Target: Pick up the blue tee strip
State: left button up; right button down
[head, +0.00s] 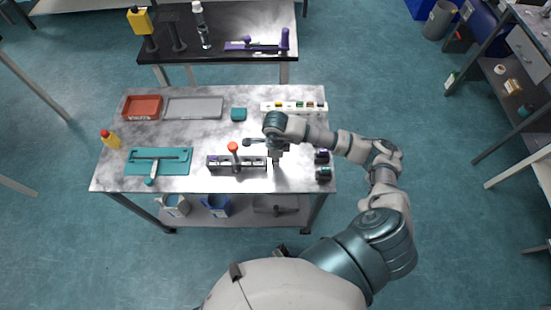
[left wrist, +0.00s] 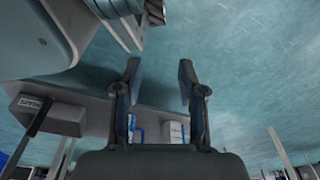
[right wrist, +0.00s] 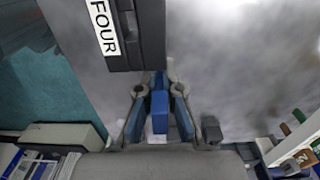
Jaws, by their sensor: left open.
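The blue tee strip (right wrist: 159,112) shows in the right wrist view as a narrow blue bar. It lies between the fingers of my right gripper (right wrist: 160,80), which are closed in on it near their tips. Its far end is hidden by the fingers and the dark block. In the head view my right gripper (head: 276,158) points down at the right end of the rack, and the strip cannot be made out there. My left gripper (left wrist: 159,65) is open and empty in the left wrist view, with teal floor beyond it.
A dark block labelled FOUR (right wrist: 120,35) sits beside the right fingertips. The grey rack (head: 220,166) has an orange-knobbed tool (head: 233,147) at it. A teal board (head: 174,168), red tray (head: 130,113) and grey tray (head: 194,116) lie left. Dark parts (head: 322,172) sit near the right edge.

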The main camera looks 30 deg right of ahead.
jog(key=r, duration=0.2)
jog(key=s+r, duration=0.1)
jog(key=shift+a, duration=0.25)
pick_arm(q)
jog(key=shift+w+r+b, duration=0.3)
jog(key=shift+w+r, duration=0.1)
jog(key=shift+r, duration=0.15)
pick_arm(e)
jog(key=s+a+r, duration=0.1)
jog(key=s+a, duration=0.6)
jog(key=s, duration=0.6)
jog(key=shift+a+r, duration=0.15)
jog(key=shift+a, duration=0.2)
pick_arm(q)
jog(key=shift+w, duration=0.15)
pick_arm(e)
jog(key=shift+w, duration=0.1)
